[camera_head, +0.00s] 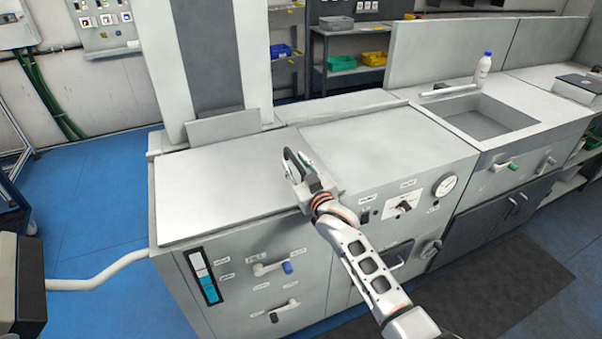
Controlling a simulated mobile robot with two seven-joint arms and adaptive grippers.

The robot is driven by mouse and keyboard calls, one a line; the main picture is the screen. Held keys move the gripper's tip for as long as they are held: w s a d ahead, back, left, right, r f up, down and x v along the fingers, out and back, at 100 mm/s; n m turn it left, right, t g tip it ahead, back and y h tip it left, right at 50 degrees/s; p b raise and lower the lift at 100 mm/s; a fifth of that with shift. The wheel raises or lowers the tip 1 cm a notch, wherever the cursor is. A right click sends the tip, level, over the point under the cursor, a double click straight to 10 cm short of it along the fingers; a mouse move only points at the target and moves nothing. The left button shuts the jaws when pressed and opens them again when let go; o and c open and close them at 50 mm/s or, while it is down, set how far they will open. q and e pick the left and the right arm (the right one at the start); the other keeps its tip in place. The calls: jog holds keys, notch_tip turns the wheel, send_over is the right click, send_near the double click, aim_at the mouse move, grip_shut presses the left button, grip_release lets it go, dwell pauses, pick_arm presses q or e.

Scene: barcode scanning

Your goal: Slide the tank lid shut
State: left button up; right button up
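The tank lid (220,185) appears to be the flat, smooth silver plate on top of the left part of the grey cabinet. It lies level, and I see no opening around it. My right gripper (293,162) is over the lid's right edge, where it meets the cabinet top beside it. Its dark fingers point away from me. I cannot tell whether they touch the lid or how far apart they are. The gripper and wrist hide a small part of the edge. My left gripper is out of view.
The raised cabinet top (385,140) lies right of the lid. Farther right are an open sink basin (484,120) and a white bottle with a blue cap (483,68). An upright grey panel (223,126) stands behind the lid. Valve levers (270,267) project from the front.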

jog(key=v, duration=1.1)
jog(key=shift+s, duration=0.35)
